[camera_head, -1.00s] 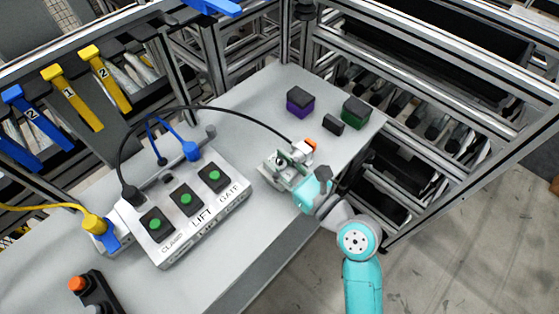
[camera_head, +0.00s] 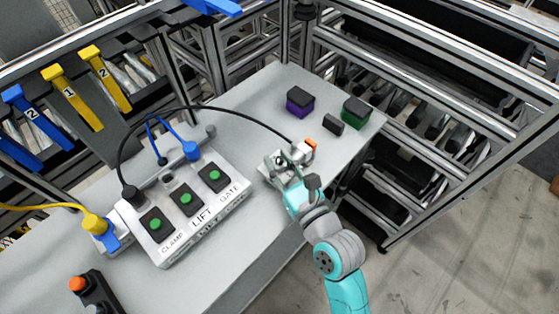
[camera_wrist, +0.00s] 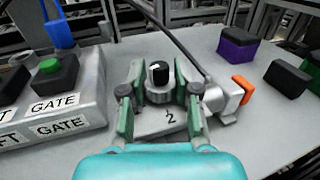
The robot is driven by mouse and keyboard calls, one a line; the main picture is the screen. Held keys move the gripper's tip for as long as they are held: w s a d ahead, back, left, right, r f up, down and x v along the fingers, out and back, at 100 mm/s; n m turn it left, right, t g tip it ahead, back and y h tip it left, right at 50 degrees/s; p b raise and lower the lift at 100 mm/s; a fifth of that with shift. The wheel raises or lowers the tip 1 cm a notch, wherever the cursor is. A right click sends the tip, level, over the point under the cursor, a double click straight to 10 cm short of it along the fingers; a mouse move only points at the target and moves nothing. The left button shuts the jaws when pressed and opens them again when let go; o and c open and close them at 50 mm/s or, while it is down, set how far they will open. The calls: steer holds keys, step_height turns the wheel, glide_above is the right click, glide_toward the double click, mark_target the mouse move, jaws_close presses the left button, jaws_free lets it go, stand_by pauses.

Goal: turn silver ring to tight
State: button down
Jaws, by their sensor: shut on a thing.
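The silver ring (camera_wrist: 159,97) sits around the base of a black knob (camera_wrist: 160,73) with a white mark, on a small grey fixture labelled 2 (camera_wrist: 172,130). My gripper (camera_wrist: 159,92) has a finger on each side of the ring and is shut on it in the wrist view. In the head view my gripper (camera_head: 284,164) reaches the fixture from the front, and its fingers and the fixture's own parts hide most of the ring. How tight the ring is cannot be told.
A grey connector with an orange end (camera_wrist: 242,90) and a black cable adjoins the fixture's right side. The control box (camera_head: 200,207) with green buttons stands left. Purple (camera_head: 300,101), green (camera_head: 355,112) and black (camera_head: 333,125) blocks lie behind to the right.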

steer(key=c, duration=0.8)
jaws_free()
steer(key=v, duration=1.2)
